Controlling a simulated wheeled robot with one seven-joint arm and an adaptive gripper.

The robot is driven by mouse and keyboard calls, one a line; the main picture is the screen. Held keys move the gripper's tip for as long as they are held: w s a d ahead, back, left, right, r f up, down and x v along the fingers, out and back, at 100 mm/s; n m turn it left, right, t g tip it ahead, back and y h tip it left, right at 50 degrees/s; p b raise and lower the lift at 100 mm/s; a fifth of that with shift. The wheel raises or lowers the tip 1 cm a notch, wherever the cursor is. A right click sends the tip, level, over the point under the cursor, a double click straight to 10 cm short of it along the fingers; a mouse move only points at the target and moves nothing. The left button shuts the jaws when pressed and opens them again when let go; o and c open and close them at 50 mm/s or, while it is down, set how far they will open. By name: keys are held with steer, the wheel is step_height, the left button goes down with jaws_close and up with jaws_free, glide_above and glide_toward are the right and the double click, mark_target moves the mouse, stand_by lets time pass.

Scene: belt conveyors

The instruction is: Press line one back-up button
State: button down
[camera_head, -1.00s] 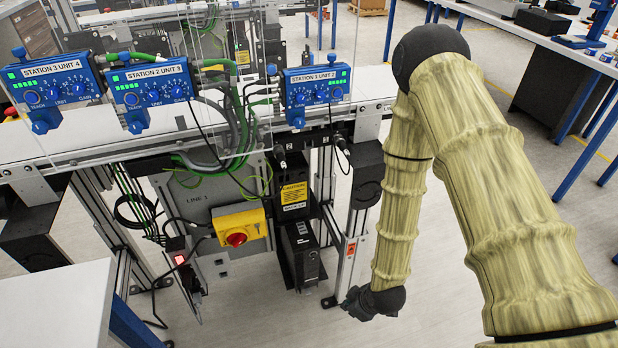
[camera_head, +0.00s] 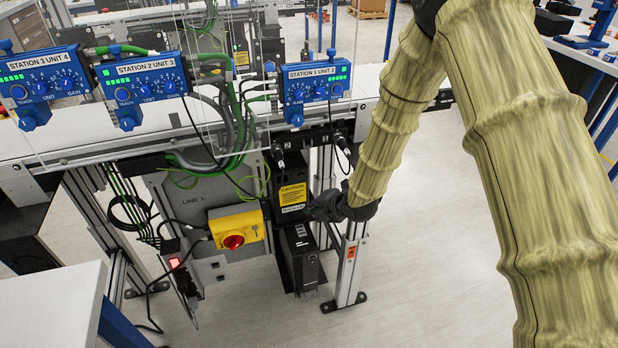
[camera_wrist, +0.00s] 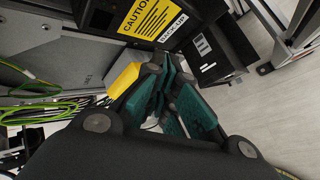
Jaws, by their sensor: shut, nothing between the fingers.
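The grey LINE 1 cabinet (camera_head: 190,203) stands under the conveyor with a yellow switch box (camera_head: 222,221) and red knob (camera_head: 233,242). To its right is a black unit (camera_head: 290,168) with a yellow CAUTION label (camera_head: 293,194) and a white BACK-UP label, also in the wrist view (camera_wrist: 173,32). A black box (camera_head: 298,262) stands below it; it also shows in the wrist view (camera_wrist: 217,48). My gripper (camera_head: 318,207) is at the right side of the labelled unit. Its teal fingers (camera_wrist: 172,78) are shut and empty, just below the BACK-UP label. I cannot make out the button; contact is unclear.
Blue station boxes (camera_head: 314,90) hang along the conveyor edge (camera_head: 80,143) above. A metal leg (camera_head: 350,265) stands right beside my gripper. Green cables (camera_wrist: 35,108) lie to the left in the wrist view. A white table (camera_head: 45,295) is at lower left. The floor at right is clear.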

steer(key=shift+w+a+r+n, duration=0.25)
steer(key=shift+w+n, duration=0.05)
steer(key=shift+w, duration=0.05)
steer(key=w+a, duration=0.2)
steer(key=w, duration=0.6)
steer(key=shift+w+a, duration=0.2)
steer(key=shift+a, duration=0.15)
steer(key=shift+w+a, duration=0.25)
steer(key=shift+w, duration=0.3)
stand_by(2.6)
steer(key=shift+s, duration=0.15)
steer(key=shift+s+d, duration=0.2)
steer(key=shift+s, duration=0.4)
steer(key=shift+s+d+b, duration=0.1)
steer(key=shift+s+d, duration=0.15)
steer(key=shift+s, duration=0.55)
steer(key=shift+s+d+b, duration=0.15)
steer(key=shift+s+d, duration=0.15)
steer(key=shift+s, duration=0.5)
steer(key=shift+s+d+b, duration=0.1)
steer(key=shift+s+d, duration=0.15)
steer(key=shift+s, duration=0.55)
